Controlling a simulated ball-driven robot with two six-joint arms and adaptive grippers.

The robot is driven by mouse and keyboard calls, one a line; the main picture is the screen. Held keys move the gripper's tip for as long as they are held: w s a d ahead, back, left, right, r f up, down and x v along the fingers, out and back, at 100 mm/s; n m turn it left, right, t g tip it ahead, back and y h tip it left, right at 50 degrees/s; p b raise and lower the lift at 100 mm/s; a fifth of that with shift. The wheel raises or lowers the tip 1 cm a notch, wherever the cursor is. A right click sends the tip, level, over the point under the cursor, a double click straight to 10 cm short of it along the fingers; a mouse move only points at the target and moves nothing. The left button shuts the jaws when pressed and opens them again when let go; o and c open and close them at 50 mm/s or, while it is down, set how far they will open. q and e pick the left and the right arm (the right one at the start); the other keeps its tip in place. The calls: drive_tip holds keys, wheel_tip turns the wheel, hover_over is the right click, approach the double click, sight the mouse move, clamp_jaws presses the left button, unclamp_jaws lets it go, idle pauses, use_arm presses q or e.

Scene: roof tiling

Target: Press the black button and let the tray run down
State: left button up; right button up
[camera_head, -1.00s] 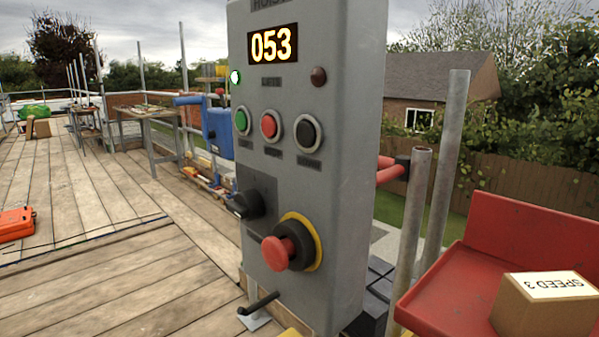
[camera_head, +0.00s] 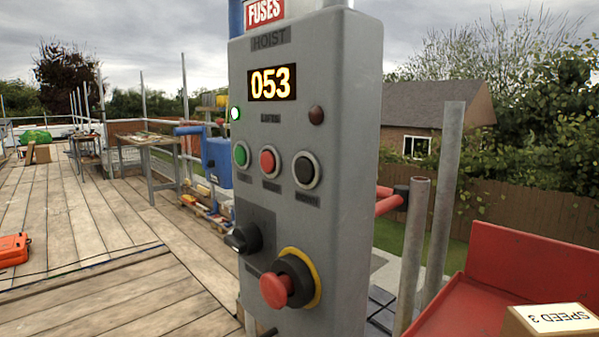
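The grey hoist control box (camera_head: 345,200) stands upright close in front, right of the middle. Its black button (camera_head: 306,170) is the rightmost of three in a row, beside the red button (camera_head: 269,161) and the green button (camera_head: 241,155). Neither gripper is in view.
A red mushroom stop button (camera_head: 275,290) and a black rotary knob (camera_head: 243,238) project from the box's lower front. Metal poles (camera_head: 440,200) stand between box and tray. The plank floor (camera_head: 100,230) is mostly clear at left, with an orange case (camera_head: 13,250) at the edge.

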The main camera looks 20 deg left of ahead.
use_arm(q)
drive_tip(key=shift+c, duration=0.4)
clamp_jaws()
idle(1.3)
